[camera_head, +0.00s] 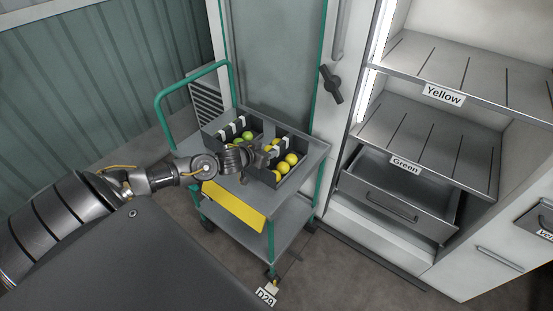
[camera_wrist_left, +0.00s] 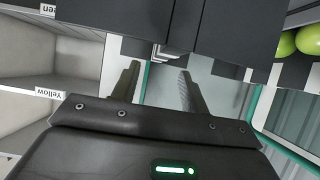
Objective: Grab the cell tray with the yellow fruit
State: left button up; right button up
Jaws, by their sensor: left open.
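The dark cell tray with yellow fruit (camera_head: 262,177) sits on the right part of the trolley top, holding several yellow round fruits. A second dark cell tray with green fruit (camera_head: 211,139) sits beside it to the left. My left gripper (camera_head: 262,157) is open at the near left side of the yellow tray and hides part of it. In the left wrist view, the open fingers (camera_wrist_left: 160,70) point at a dark tray wall (camera_wrist_left: 115,18), with a small pale tab between them. Whether they touch is unclear. Green fruits (camera_wrist_left: 308,40) show at right. My right gripper is out of view.
The grey trolley (camera_head: 315,150) has green posts and a yellow front panel (camera_head: 233,206). A cabinet at right has shelves labelled Yellow (camera_head: 443,95) and Green (camera_head: 406,165), with an open drawer (camera_head: 385,205) below. A floor label (camera_head: 266,296) reads D29.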

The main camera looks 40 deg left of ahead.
aim_at(275, 148)
pick_arm(q)
jog(key=shift+p+x, duration=0.5)
jog(key=shift+x, duration=2.3)
jog(key=shift+s, duration=0.1)
grip_shut()
jog(key=shift+a, duration=0.1)
